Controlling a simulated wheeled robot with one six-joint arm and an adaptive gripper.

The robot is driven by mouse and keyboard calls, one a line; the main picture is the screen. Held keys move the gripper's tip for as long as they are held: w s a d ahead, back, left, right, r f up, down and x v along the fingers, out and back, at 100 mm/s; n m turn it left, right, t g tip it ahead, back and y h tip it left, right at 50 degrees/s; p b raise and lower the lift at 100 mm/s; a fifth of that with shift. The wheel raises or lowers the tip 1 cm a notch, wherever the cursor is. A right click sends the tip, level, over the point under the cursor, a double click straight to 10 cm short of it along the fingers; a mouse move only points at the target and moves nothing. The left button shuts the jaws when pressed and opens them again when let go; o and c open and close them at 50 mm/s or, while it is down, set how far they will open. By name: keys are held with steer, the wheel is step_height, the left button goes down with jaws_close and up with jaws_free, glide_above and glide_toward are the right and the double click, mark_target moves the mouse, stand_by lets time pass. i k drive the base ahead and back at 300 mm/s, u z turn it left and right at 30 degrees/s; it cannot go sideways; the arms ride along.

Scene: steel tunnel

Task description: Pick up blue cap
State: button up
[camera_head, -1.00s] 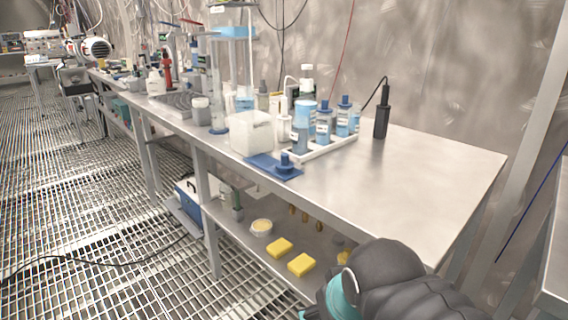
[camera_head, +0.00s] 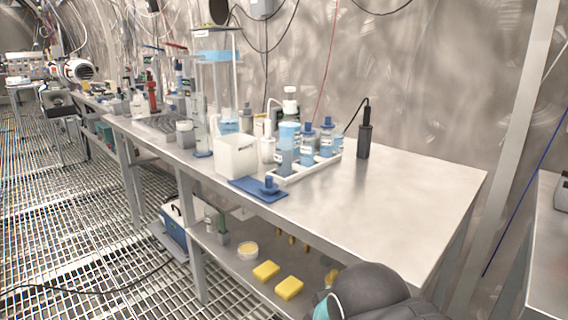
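A small blue cap (camera_head: 269,184) with a raised knob stands on a flat blue mat (camera_head: 258,194) near the front edge of the steel table (camera_head: 400,190). A white box (camera_head: 236,157) stands just behind the mat. To its right, a white tray (camera_head: 312,167) holds several bottles with blue tops. Part of my dark arm shows at the bottom edge, right of the middle, below the table's front edge. My gripper is outside the picture.
The right half of the tabletop is clear except for a black upright probe (camera_head: 364,142). The lower shelf holds yellow blocks (camera_head: 289,288) and a round dish (camera_head: 247,250). Another bench (camera_head: 540,245) stands at the right. Grating floor (camera_head: 80,220) lies open at left.

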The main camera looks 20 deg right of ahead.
mark_target(269, 187)
steer(key=u, duration=1.9)
steer(key=i, duration=0.85)
steer(key=z, duration=3.25)
